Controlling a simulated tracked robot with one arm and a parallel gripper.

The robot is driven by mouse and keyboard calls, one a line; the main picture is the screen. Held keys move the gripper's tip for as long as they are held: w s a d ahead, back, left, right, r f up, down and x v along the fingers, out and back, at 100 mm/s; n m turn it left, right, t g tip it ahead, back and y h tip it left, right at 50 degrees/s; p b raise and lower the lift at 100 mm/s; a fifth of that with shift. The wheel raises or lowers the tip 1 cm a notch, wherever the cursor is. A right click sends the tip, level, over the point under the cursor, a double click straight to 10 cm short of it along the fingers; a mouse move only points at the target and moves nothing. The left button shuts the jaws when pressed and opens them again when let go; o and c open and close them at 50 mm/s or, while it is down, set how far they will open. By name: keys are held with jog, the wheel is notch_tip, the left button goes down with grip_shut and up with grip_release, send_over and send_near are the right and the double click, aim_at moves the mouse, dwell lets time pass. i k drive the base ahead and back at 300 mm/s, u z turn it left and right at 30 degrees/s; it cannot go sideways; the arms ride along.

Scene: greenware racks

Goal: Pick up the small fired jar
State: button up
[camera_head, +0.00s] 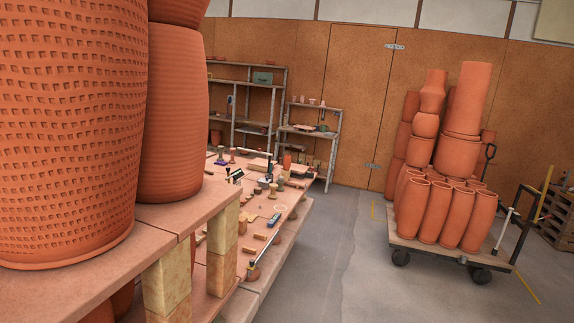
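I cannot make out for certain which thing is the small fired jar. Several small vessels and tools stand on the long work table (293,222) in the middle, too small to tell apart. A small orange upright vessel (287,161) stands toward its far end. More tiny pots (312,101) sit on top of the low shelf at the back. My gripper does not show in this view.
A large dimpled clay pot (70,120) and a tall ribbed pot (173,115) stand close at left on a slab shelf (160,213) with block posts (168,285). A wheeled cart (440,250) loaded with clay pots stands at right. Grey floor (345,250) between is clear.

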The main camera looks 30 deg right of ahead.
aim_at(287, 160)
jog(key=k, duration=1.15)
jog(key=z, duration=0.6)
jog(key=i, duration=1.35)
jog(key=z, duration=0.75)
jog(key=i, duration=1.3)
jog(key=z, duration=0.25)
jog(key=i, duration=2.55)
jog(key=u, duration=0.35)
jog(key=i, duration=1.3)
jog(key=u, duration=1.15)
jog(key=i, duration=0.95)
jog(key=u, duration=0.8)
